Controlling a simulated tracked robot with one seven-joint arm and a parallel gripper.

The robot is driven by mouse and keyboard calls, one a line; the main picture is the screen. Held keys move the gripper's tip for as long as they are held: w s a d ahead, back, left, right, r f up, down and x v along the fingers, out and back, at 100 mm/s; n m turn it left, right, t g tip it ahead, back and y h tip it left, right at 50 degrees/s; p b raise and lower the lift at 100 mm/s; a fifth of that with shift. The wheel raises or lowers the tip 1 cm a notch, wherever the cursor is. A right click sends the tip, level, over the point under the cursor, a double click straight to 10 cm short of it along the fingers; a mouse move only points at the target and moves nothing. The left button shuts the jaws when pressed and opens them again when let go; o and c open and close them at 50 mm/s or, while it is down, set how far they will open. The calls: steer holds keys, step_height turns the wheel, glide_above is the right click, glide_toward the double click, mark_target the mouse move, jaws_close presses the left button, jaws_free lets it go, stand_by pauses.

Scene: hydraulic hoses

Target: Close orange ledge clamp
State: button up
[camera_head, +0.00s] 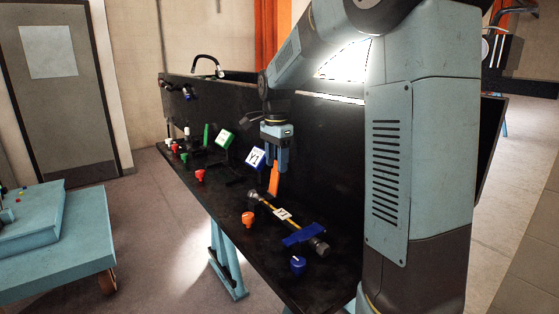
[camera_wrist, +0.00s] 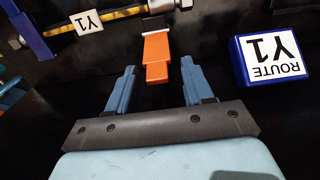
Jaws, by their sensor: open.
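The orange ledge clamp (camera_wrist: 158,52) shows in the wrist view as an upright orange bar with a dark cap and a pale band at its far end. Its near end lies between the fingertips of my gripper (camera_wrist: 158,72), with a gap on each side. My gripper is open and holds nothing. In the head view, my gripper (camera_head: 276,166) points down over the bench, and the orange clamp (camera_head: 273,182) shows just below the fingers, partly hidden by them. I cannot tell whether the clamp is open or closed.
A yellow hose (camera_head: 268,205) with a Y1 tag and a blue clamp (camera_head: 303,235) lies on the black bench. A blue ROUTE Y1 block (camera_wrist: 270,59) stands right of my gripper in the wrist view. An orange knob (camera_head: 248,218) and blue knob (camera_head: 298,264) line the front edge.

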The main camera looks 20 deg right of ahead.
jaws_close()
stand_by(0.6)
